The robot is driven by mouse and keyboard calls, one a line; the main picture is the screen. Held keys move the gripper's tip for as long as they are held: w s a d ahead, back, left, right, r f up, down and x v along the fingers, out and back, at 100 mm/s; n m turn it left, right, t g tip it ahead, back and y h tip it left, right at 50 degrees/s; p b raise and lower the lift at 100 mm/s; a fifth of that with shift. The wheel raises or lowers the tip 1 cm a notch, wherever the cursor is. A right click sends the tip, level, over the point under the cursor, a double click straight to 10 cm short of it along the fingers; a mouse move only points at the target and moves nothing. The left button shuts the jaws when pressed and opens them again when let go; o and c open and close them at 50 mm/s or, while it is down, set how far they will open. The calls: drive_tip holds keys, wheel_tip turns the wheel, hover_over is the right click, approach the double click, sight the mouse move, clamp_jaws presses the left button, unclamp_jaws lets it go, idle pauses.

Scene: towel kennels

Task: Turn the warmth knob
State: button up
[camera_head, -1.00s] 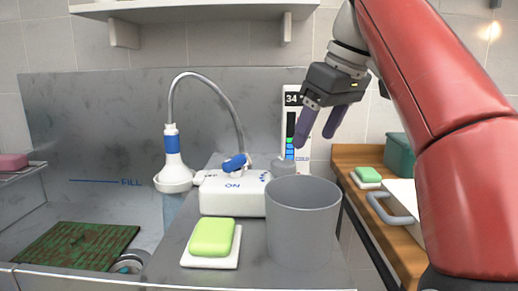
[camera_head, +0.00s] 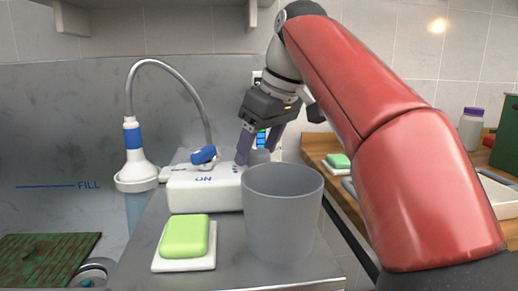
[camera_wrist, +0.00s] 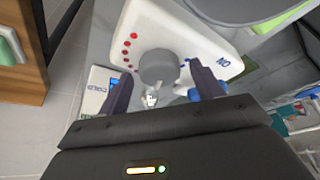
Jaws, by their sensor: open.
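The warmth knob (camera_wrist: 157,67) is a grey round knob on the white control box (camera_head: 205,192), with red and blue dots around it in the wrist view. In the head view the knob (camera_head: 260,156) shows partly, behind the grey bin and between my fingers. My gripper (camera_head: 257,153) is open and low at the knob. In the wrist view my gripper (camera_wrist: 162,86) has one purple finger on each side of the knob; I cannot tell whether they touch it. The display panel behind is mostly hidden by my gripper.
A grey bin (camera_head: 283,215) stands close in front of the knob. A green soap (camera_head: 185,236) on a white dish lies left of it. A blue lever (camera_head: 204,154) and the shower head (camera_head: 134,160) are to the left. A wooden counter (camera_head: 322,146) is at right.

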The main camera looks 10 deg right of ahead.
drive_tip(key=c, duration=1)
drive_tip(key=shift+s+r+m+p, duration=0.1)
drive_tip(key=shift+r+m+p, duration=0.05)
drive_tip(key=shift+m+p, duration=0.4)
drive_tip(key=shift+m+t+h, duration=0.3)
drive_tip(key=shift+m+h, duration=0.1)
drive_tip(key=shift+m, duration=0.35)
drive_tip(key=o, duration=1)
drive_tip(key=p+v, duration=0.1)
drive_tip(key=v, duration=0.6)
drive_tip(key=shift+r, duration=0.2)
